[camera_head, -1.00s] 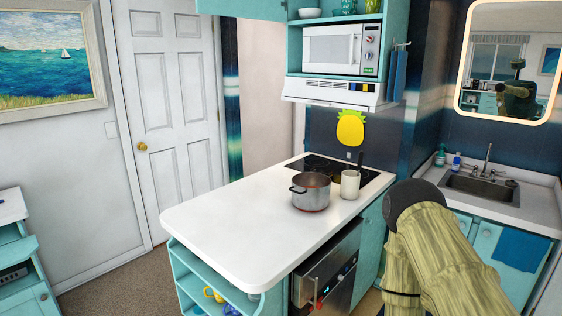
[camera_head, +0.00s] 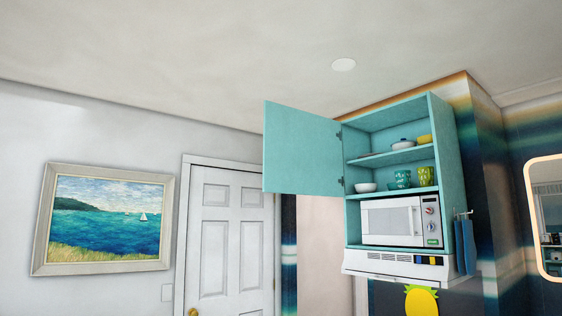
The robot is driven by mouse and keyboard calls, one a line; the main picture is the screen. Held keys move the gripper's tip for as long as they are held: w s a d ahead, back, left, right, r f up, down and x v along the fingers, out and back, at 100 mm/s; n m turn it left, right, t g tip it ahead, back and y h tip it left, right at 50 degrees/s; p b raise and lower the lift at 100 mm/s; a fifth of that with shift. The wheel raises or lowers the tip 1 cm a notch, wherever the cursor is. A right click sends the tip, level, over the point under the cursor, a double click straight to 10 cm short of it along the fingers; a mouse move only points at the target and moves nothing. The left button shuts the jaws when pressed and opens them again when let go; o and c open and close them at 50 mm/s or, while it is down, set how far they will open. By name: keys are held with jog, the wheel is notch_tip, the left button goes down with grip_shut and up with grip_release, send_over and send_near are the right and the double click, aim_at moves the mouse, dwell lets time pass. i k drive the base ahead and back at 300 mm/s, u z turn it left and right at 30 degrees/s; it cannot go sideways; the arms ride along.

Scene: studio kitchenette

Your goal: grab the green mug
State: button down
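An open teal wall cabinet (camera_head: 449,160) shows in the head view. On its lower shelf, just above the microwave, stand two green vessels side by side. The left one is a teal-green patterned cup or mug (camera_head: 403,179). The right one is a taller yellow-green patterned mug (camera_head: 427,176), near the cabinet's right wall. Both look upright; handles are too small to make out. I cannot tell which of the two is the green mug. My gripper is out of view.
The cabinet door (camera_head: 303,148) stands open to the left. A white bowl (camera_head: 366,187) sits left of the green vessels. The upper shelf holds a whitish dish (camera_head: 403,144) and a yellow one (camera_head: 424,139). The microwave (camera_head: 390,222) sits below, over the range hood (camera_head: 396,267).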

aim_at(426, 174)
jog(key=u, duration=1.1)
jog(key=i, duration=4.8)
jog(key=z, duration=1.05)
jog(key=i, duration=1.55)
jog(key=z, duration=2.1)
